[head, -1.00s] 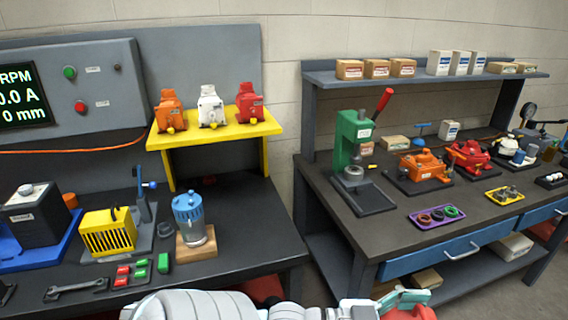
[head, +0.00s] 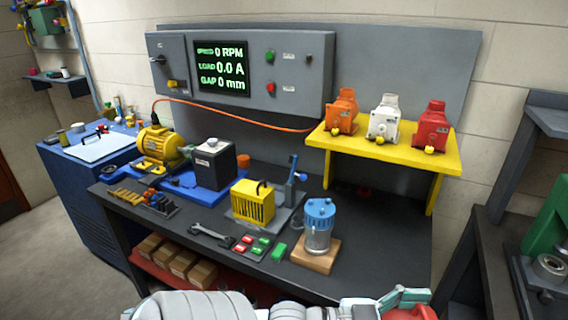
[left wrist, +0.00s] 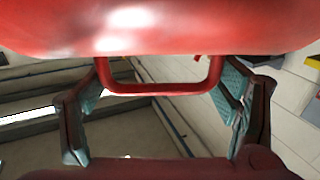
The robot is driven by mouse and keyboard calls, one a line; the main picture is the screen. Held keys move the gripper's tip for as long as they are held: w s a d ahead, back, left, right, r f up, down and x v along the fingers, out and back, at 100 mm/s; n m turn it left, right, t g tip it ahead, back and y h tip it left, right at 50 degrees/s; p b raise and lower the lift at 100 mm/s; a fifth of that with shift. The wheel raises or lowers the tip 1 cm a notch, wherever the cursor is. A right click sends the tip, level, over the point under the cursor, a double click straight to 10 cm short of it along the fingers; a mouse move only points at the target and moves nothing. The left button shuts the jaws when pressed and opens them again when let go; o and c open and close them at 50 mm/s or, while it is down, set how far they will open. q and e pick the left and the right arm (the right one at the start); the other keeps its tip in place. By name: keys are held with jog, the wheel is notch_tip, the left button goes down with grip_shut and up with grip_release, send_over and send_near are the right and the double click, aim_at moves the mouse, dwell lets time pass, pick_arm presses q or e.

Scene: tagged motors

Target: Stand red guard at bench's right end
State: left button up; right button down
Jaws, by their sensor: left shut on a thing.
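The red guard (head: 416,312) shows only as a small red piece at the bottom edge of the head view. In the left wrist view its red body (left wrist: 150,25) fills the top, with a loop handle (left wrist: 160,90) below. My left gripper (head: 395,302) is shut on it; in the wrist view its two fingers (left wrist: 163,105) stand at either side of the handle. The dark bench (head: 385,262) is beyond the gripper. Its right end, below the yellow stand, looks bare. My right gripper is not in view.
A yellow stand (head: 398,155) holds orange, white and red housings. A blue-topped motor (head: 319,222) stands on a wooden block left of the bare stretch. A yellow vented box (head: 252,203) and several buttons lie farther left. Another bench (head: 490,275) is at the right.

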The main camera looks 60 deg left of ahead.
pick_arm(q)
jog(key=w+a+r+n+t+y, duration=0.1)
jog(key=w+a+r+n+y, duration=0.15)
jog(key=w+a, duration=0.4)
jog(key=w+a+r+n+t+y, duration=0.1)
jog(key=w+a+r+n+y, duration=0.1)
jog(key=w+a+y, duration=0.35)
jog(key=w+a+r+n+y+b, duration=0.1)
jog(key=w+a+r+n+y, duration=0.5)
jog(key=a+r, duration=0.5)
notch_tip(320, 180, down, 21)
jog(key=w+a+m+b, duration=0.1)
jog(key=b, duration=0.3)
jog(key=shift+m, duration=0.35)
jog(key=o, duration=1.9)
jog(key=v, duration=1.2)
jog(key=shift+a+r+b, duration=0.1)
jog(key=shift+r+b, duration=0.25)
jog(key=shift+b, duration=0.05)
